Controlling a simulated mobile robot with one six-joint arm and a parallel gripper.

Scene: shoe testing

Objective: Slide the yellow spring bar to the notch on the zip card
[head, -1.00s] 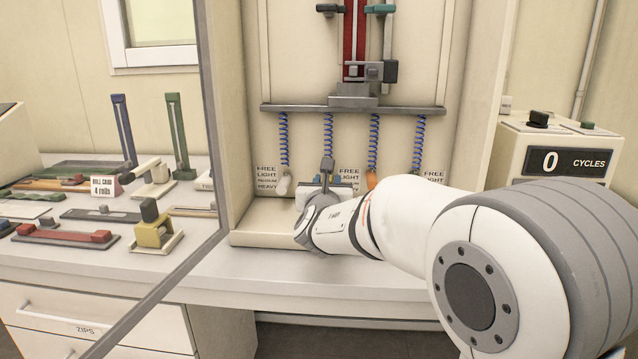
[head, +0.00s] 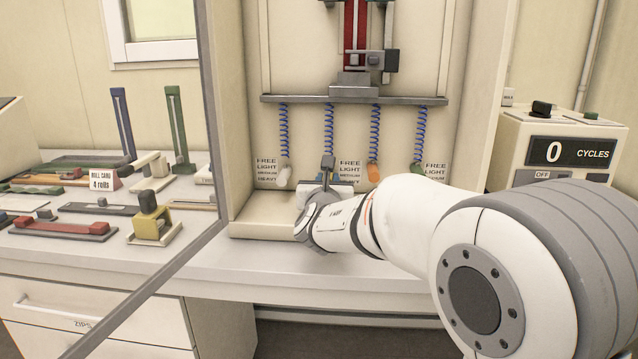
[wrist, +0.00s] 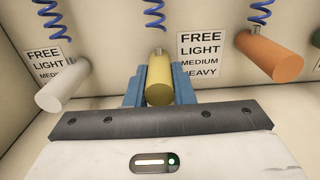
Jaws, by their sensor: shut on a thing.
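The yellow spring bar (wrist: 159,80) hangs from a blue coil spring in the wrist view. My gripper (wrist: 160,95) is shut on it, with a blue finger on each side. In the head view, my gripper (head: 325,190) is at the back panel under the second spring from the left, and my wrist hides the yellow bar. Cards printed FREE, LIGHT, MEDIUM, HEAVY are on the panel; one card (wrist: 201,58) is just right of the yellow bar. I cannot tell which card is the zip card, and I see no notch clearly.
A white bar (wrist: 62,86) hangs to the left and an orange bar (wrist: 270,56) to the right. A green bar (head: 418,167) hangs further right. The springs hang from a grey rail (head: 350,99). A cycle counter (head: 555,155) reading 0 stands at the right.

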